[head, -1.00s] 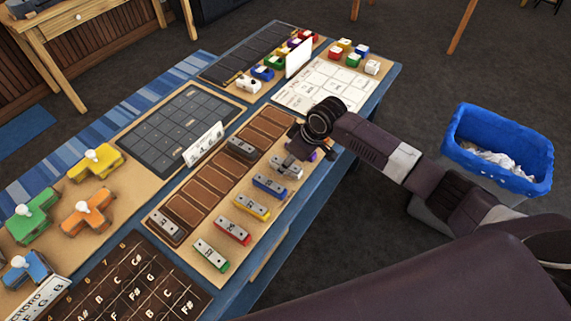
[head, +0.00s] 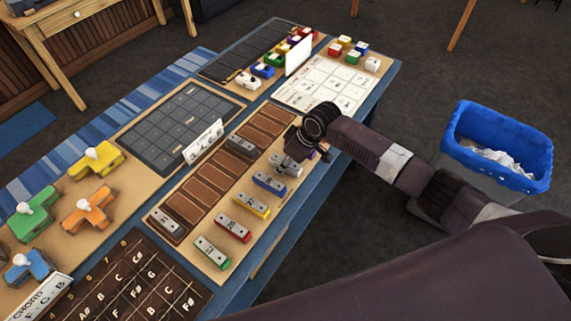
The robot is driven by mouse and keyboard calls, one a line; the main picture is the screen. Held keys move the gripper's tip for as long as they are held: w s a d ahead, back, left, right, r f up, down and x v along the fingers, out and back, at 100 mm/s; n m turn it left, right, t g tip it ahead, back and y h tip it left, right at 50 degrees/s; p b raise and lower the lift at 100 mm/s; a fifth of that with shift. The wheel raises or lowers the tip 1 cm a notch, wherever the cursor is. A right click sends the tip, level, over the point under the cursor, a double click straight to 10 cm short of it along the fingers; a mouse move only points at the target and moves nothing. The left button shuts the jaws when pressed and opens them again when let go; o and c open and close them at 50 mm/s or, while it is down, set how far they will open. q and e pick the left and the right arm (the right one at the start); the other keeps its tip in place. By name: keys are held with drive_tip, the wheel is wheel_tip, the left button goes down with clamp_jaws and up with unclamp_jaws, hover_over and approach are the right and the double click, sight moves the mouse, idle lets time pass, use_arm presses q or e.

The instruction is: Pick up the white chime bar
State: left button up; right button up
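My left gripper is not in view.
Blue (head: 269,183), yellow (head: 251,205), red (head: 233,229) and green (head: 212,252) chime bars lie nearer. A purple bar is partly hidden behind my gripper. The slotted brown tray (head: 202,192) is to the left.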

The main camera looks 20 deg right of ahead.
clamp_jaws()
